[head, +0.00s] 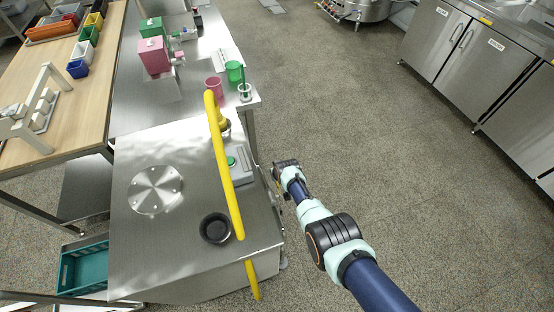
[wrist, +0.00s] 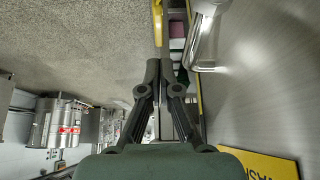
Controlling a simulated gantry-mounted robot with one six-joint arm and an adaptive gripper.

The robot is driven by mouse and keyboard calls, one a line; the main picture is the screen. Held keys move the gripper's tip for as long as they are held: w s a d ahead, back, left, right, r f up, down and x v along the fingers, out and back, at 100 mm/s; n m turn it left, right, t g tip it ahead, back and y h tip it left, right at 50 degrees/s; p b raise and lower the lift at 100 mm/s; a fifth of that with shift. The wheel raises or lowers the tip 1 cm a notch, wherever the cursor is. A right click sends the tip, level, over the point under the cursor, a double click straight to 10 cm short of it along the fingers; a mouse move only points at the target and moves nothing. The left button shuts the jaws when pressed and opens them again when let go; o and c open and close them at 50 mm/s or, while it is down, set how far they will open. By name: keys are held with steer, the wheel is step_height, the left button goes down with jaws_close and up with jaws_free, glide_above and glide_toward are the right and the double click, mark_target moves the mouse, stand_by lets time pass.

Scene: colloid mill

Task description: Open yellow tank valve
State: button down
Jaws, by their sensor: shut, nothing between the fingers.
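My gripper (head: 280,182) is beside the right side of the steel mill cabinet in the head view, over the floor. In the wrist view my gripper (wrist: 160,66) is shut with nothing between its fingers. A curved yellow pipe (head: 222,160) rises over the cabinet in the head view. A pink tank (head: 153,56) and a green tank (head: 152,27) with small taps stand on the steel bench. In the wrist view a shiny steel cylinder (wrist: 203,45) is at upper right of the fingers, apart from them.
The mill cabinet (head: 150,240) carries a black cup (head: 215,228) and a control box (head: 237,165). Pink (head: 213,86) and green (head: 234,73) cups stand at the bench edge. A yellow sign (wrist: 258,166) is on a steel face. The floor (head: 370,130) to the right is clear.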

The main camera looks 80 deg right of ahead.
step_height(320, 180, up, 11)
steer(key=p, duration=0.5)
stand_by(0.3)
